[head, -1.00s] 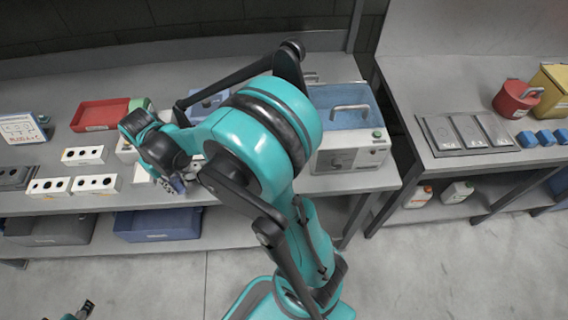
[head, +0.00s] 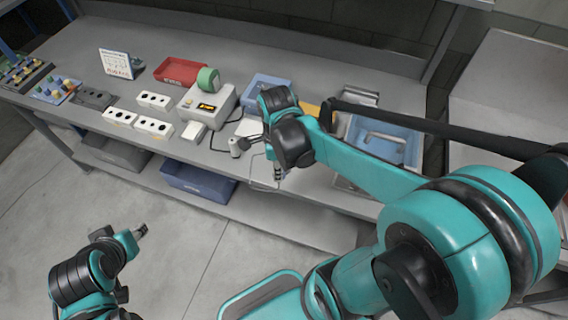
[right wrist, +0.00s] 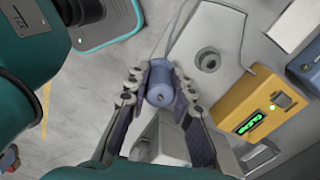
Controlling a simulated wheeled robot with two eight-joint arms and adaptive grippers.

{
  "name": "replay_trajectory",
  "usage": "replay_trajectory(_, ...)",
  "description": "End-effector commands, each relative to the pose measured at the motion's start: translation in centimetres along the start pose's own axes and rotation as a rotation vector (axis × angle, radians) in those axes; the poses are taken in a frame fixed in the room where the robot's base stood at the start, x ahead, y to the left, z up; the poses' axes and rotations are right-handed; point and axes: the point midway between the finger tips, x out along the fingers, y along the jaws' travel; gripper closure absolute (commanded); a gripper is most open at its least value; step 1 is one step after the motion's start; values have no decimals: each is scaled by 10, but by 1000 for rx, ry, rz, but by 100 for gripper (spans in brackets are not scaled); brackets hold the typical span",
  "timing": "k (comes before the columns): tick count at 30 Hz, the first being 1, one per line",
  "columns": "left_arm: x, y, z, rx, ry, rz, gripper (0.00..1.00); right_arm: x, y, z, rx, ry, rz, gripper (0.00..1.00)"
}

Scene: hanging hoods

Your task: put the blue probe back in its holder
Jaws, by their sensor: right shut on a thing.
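The blue probe (right wrist: 160,88) shows in the right wrist view as a short blue cylinder, seen end-on between the fingers. My right gripper (right wrist: 161,84) is shut on it. In the head view my right gripper (head: 279,173) is small and dark at the bench's front edge, and the probe cannot be made out there. A grey plate with a round socket (right wrist: 208,60), which looks like the holder, lies up and right of the probe in the right wrist view, and the probe is apart from the socket. My left gripper (head: 140,231) is over the floor, away from the bench; its fingers are too small to read.
A yellow device (right wrist: 243,104) with a green display sits beside the socket plate. On the bench stand a white instrument (head: 207,103), a red tray (head: 181,72), white blocks with holes (head: 152,127) and a blue-topped bath (head: 385,140). A thin cable hangs near my right gripper.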

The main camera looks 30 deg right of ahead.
Motion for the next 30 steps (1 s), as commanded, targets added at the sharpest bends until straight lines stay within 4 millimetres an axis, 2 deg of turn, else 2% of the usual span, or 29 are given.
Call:
replay_trajectory(2, 1, 0, 1, 0, 0, 0, 60, 2, -3, -1, 34, 0, 0, 100)
replay_trajectory(5, 7, 0, 5, 0, 0, 0, 60, 13, -18, -3, 48, 0, 0, 100)
replay_trajectory(12, 24, 0, 17, 0, 0, 0, 60, 49, -76, -7, 46, 0, 0, 100)
replay_trajectory(18, 31, 0, 22, 0, 0, 0, 60, 67, -109, -9, 43, 0, 0, 100)
replay_trajectory(23, 33, 0, 24, 0, 0, 0, 60, 72, -116, -9, 40, 0, 0, 100)
replay_trajectory(30, 45, 0, 33, 0, 0, 0, 60, 106, -116, -9, 40, 0, 0, 100)
